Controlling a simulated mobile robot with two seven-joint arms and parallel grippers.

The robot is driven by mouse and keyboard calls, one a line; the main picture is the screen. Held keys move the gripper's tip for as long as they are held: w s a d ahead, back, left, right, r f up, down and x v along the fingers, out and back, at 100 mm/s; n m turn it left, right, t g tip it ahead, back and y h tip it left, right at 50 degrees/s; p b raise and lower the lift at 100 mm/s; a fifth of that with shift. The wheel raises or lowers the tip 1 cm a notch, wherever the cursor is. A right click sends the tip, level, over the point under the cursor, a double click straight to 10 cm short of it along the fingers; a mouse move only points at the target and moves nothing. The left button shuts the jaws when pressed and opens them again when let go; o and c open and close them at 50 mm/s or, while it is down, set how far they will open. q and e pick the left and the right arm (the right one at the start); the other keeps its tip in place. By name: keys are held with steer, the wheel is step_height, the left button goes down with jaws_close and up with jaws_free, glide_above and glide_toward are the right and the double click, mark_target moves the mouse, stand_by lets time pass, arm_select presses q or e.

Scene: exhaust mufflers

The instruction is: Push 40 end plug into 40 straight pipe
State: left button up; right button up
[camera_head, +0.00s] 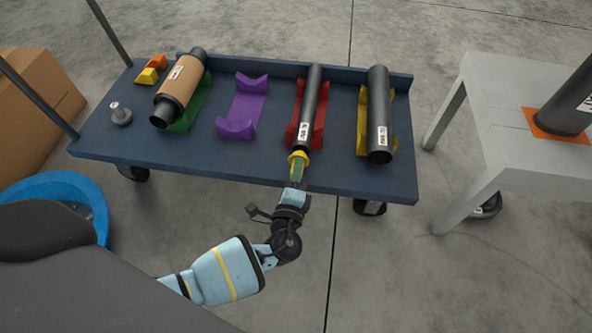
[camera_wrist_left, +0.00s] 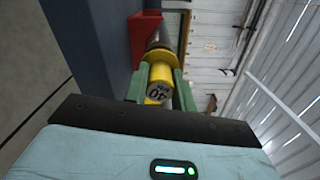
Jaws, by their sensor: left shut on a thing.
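The slim dark straight pipe (camera_head: 313,90) lies in the red cradle (camera_head: 320,118), with its near end toward me. The yellow end plug (camera_head: 299,156) is at that near end, in line with the pipe; it also shows in the left wrist view (camera_wrist_left: 157,91), its face marked 40. My left gripper (camera_head: 297,169) is shut on the plug, its green fingers on either side of it in the left wrist view (camera_wrist_left: 160,88). How deep the plug sits in the pipe is hidden. My right gripper is not in view.
A grey table (camera_head: 500,130) stands right, a blue tub (camera_head: 60,183) left.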

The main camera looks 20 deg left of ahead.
arm_select(q)
steer(key=shift+w, duration=0.15)
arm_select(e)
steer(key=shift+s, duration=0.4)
arm_select(q)
steer(key=shift+w+a, duration=0.15)
steer(key=shift+w, duration=0.2)
steer(key=shift+w+a, duration=0.15)
steer(key=shift+w, duration=0.3)
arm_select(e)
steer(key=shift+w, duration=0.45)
arm_select(q)
steer(key=shift+w+a, duration=0.1)
steer(key=shift+w, duration=0.3)
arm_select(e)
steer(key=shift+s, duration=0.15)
arm_select(q)
steer(key=o, duration=1.1)
steer(key=shift+c, duration=0.2)
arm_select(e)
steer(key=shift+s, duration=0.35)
arm_select(q)
steer(key=shift+s, duration=0.1)
